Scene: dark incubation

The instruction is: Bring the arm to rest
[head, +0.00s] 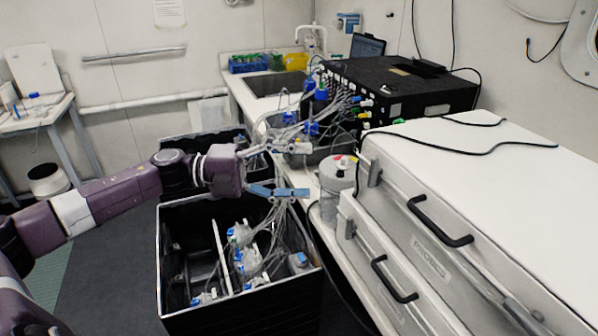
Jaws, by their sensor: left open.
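My left arm (110,195), purple with a pale band, reaches in from the left. Its left gripper (290,168) is open, with one grey finger above and one bluish finger below. No object shows clearly between the fingers, though tubing hangs behind them. The gripper is over the far right part of an open black crate (172,215) and beside the bench edge. My right gripper is not in view.
The crate holds bags with blue fittings (243,236) and tubes. A sink (275,84) is behind. Dark floor (105,265) is clear at left.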

